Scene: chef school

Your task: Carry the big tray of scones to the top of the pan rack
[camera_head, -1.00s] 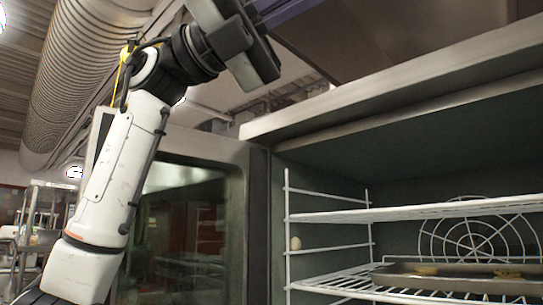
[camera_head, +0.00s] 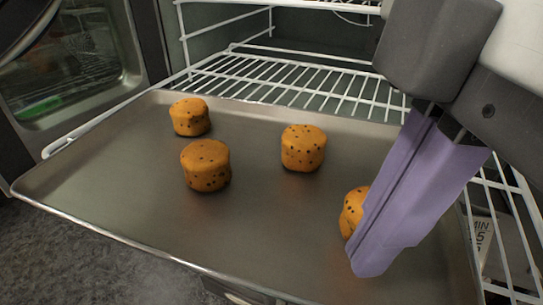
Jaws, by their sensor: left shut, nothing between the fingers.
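The big metal tray (camera_head: 270,215) lies in front of me on a white wire oven shelf, its near rim out past the oven opening. Several orange-brown scones with dark specks stand on it, including one at the back left (camera_head: 190,117), one at the left (camera_head: 206,165) and one in the middle (camera_head: 303,148). That gripper has purple fingers, is shut and empty, and points down over the tray's right part. I cannot tell whether it touches the tray.
The wire shelf (camera_head: 290,82) runs back into the oven, with side rails at its left. A glass oven door (camera_head: 75,75) stands at the left. Grey floor (camera_head: 60,245) shows below the tray. A label with print (camera_head: 482,240) shows at the lower right.

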